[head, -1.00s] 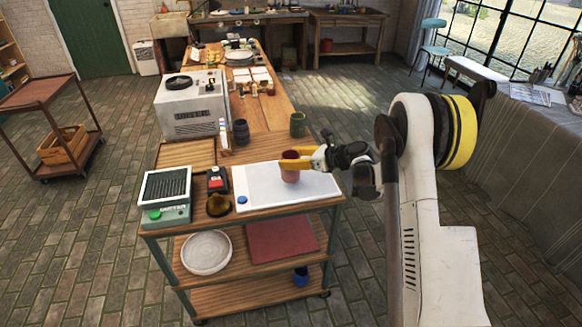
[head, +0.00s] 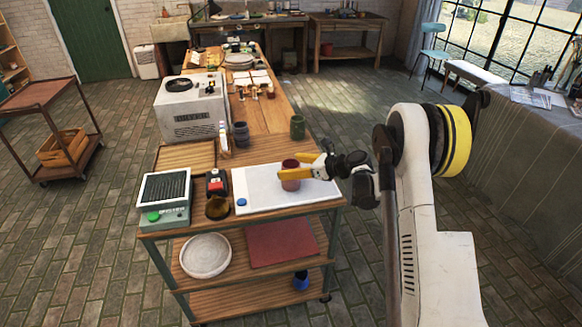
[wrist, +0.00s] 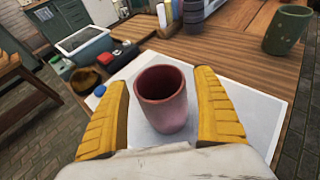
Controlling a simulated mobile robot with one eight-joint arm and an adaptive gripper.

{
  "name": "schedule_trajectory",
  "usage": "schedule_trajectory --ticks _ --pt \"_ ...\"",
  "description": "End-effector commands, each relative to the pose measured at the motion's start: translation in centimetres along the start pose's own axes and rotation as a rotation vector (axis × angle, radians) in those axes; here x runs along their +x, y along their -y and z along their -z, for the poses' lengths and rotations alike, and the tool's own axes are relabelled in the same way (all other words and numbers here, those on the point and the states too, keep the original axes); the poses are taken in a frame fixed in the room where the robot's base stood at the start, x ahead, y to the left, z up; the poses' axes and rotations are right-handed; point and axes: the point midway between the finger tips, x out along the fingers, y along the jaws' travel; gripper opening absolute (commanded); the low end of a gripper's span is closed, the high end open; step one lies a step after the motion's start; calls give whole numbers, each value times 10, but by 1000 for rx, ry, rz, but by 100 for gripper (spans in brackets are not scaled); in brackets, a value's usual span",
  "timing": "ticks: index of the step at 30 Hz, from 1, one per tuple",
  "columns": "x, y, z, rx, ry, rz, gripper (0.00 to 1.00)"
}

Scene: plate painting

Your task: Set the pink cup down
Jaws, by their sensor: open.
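The pink cup (head: 291,181) stands upright on the white mat (head: 262,195) at the near end of the wooden bench, toward the mat's right half. In the wrist view the cup (wrist: 164,100) sits between my two yellow fingers, with the white surface showing around it. My gripper (head: 290,174) comes in from the right, its fingers on either side of the cup. In the wrist view my gripper (wrist: 164,108) is open, with gaps between each finger and the cup. The cup's base is partly hidden in the head view.
A green cup (head: 297,127) stands behind the mat, and a dark grey cup (head: 241,135) further left. A blue button (head: 241,202), an amber bowl (head: 218,207) and a red-and-black device (head: 216,183) are at the left.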

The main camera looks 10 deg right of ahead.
Motion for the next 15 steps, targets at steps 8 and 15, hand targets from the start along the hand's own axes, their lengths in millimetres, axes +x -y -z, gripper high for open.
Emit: schedule_trajectory --ticks 8,15 --pt "-56 1 -3 2 1 4 79" --pt "-104 1 -2 1 0 2 79"
